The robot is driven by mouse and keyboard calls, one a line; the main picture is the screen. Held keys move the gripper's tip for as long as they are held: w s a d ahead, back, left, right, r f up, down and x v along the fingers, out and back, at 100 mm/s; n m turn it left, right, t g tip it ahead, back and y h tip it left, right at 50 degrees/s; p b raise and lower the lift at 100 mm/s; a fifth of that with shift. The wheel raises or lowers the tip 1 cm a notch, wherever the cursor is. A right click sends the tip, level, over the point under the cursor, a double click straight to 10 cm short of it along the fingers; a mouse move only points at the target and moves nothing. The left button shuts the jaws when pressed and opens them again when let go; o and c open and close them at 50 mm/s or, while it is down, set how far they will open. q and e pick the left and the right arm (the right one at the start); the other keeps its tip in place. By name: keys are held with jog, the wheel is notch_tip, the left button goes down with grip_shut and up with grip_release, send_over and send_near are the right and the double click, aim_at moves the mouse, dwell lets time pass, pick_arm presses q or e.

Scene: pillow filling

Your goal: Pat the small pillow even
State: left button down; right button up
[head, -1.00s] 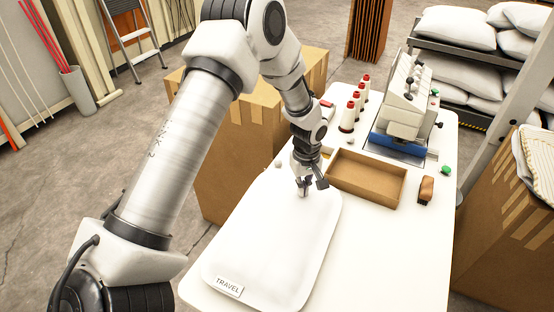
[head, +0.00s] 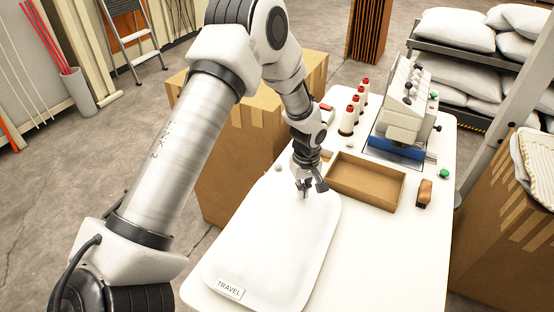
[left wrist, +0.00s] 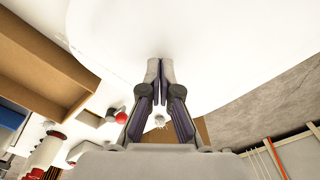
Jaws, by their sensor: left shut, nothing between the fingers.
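The small pillow (head: 275,245) is white and lies flat on the white table, with a "TRAVEL" label (head: 229,288) at its near left corner. My left gripper (head: 304,192) is at the pillow's far end, pointing down over it. Its fingers are shut and empty; in the left wrist view the shut fingertips (left wrist: 160,66) are against or just above the white pillow (left wrist: 200,35). I cannot tell whether they touch it. The pillow's surface looks smooth. My right gripper is in neither view.
An open cardboard tray (head: 399,192) stands right of the gripper, with a brown brush (head: 424,192) beside it. Red-topped thread cones (head: 348,120) and a white-and-blue machine (head: 403,125) stand behind. The table's right front (head: 400,260) is clear.

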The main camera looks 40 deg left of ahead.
pick_arm(q)
jog(key=shift+f, duration=0.6)
notch_tip(320, 180, up, 4)
jog(key=p, duration=0.3)
jog(key=shift+w+r+p, duration=0.15)
jog(key=shift+r+p, duration=0.05)
jog(key=shift+p, duration=0.15)
jog(key=shift+r, duration=0.25)
jog(key=shift+s+f, duration=0.1)
jog(key=shift+s, duration=0.1)
jog(key=r, duration=0.2)
jog(key=r+p, duration=0.1)
jog(key=r, duration=0.1)
jog(key=shift+w+r+p, duration=0.2)
jog(key=shift+r+p, duration=0.1)
jog(key=shift+r, duration=0.1)
jog(key=shift+s, duration=0.1)
